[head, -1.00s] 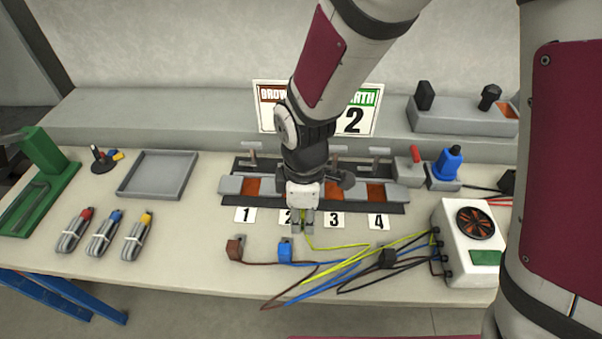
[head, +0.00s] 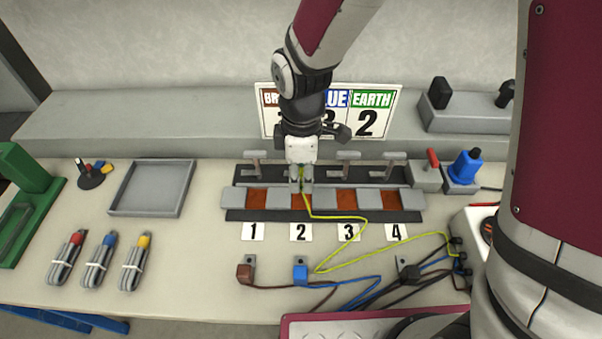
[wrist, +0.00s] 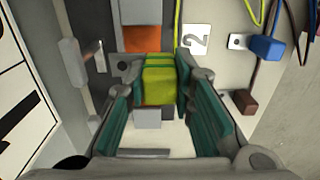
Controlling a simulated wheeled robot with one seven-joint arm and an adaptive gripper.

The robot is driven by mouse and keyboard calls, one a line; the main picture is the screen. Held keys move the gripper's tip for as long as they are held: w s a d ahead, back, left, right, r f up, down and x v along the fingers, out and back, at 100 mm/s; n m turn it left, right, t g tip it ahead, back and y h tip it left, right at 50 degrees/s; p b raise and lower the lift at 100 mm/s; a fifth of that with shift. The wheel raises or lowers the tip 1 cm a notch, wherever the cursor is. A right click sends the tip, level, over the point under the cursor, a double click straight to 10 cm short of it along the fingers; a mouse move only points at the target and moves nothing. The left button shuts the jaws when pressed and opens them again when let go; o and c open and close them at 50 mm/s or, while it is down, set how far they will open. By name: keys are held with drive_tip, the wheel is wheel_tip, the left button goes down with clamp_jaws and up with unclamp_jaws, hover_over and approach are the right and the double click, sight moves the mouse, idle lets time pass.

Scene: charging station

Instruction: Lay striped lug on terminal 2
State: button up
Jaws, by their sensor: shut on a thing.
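My gripper (head: 301,186) is shut on the striped lug, a green-yellow block that shows between the fingers in the wrist view (wrist: 158,84). Its yellow-green cable (head: 340,218) trails to the right. Terminal 2 is the orange pad (head: 305,200) behind the "2" label (head: 300,232), between grey blocks. The fingers are at the back part of this pad and partly hide it. An orange pad (wrist: 142,39) also shows just beyond the lug in the wrist view, level with the "2" label (wrist: 195,39). I cannot tell whether the lug touches the terminal.
Lever clamps (head: 347,163) stand behind the terminals, close beside my gripper. A brown lug (head: 244,272), a blue lug (head: 300,274) and a black lug (head: 408,271) lie in front. A grey tray (head: 152,187) and cable bundles (head: 98,262) are left. A sign (head: 378,108) stands behind.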

sight(302, 172)
drive_tip(key=shift+f+b, duration=1.75)
drive_tip(key=shift+f, duration=1.15)
drive_tip(key=shift+f+b, duration=0.85)
drive_tip(key=shift+f, duration=0.8)
drive_tip(key=o, duration=1.1)
drive_tip(key=shift+r, duration=0.15)
wheel_tip(302, 172, up, 12)
drive_tip(key=shift+f, duration=0.1)
